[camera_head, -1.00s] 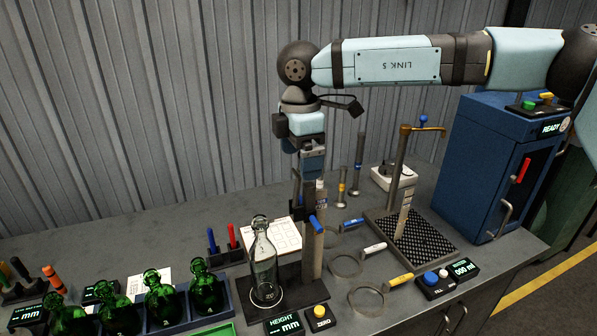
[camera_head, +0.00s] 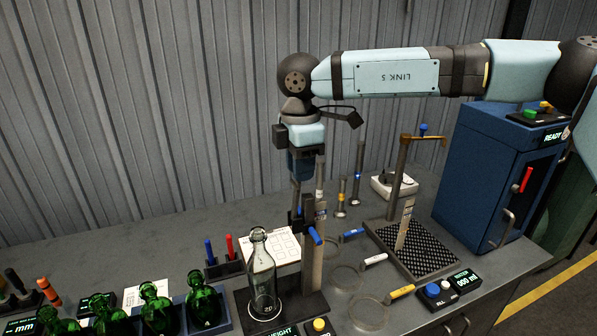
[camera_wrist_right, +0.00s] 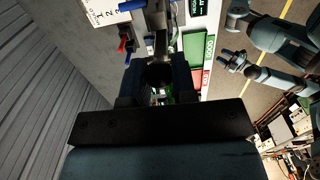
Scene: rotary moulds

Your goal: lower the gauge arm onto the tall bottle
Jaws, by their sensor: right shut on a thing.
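The tall clear bottle (camera_head: 262,275) stands upright on the height gauge's dark base, left of the gauge post (camera_head: 312,262). The dark gauge arm (camera_head: 294,220) with its blue handle (camera_head: 315,236) is on the post, near bottle-mouth height. I cannot tell whether it touches the bottle. My right gripper (camera_head: 298,196) points down and is shut on the gauge arm. In the right wrist view a dark round part (camera_wrist_right: 158,75) shows between the fingers. A jointed arm with blue-tipped fingers, seemingly my left gripper (camera_wrist_right: 230,63), shows there small; its opening is unclear.
Green bottles (camera_head: 203,303) stand in a rack at the front left. Ring tools (camera_head: 369,312) lie right of the post. A stand on a dark grid tray (camera_head: 418,252) and a blue cabinet (camera_head: 485,170) are farther right.

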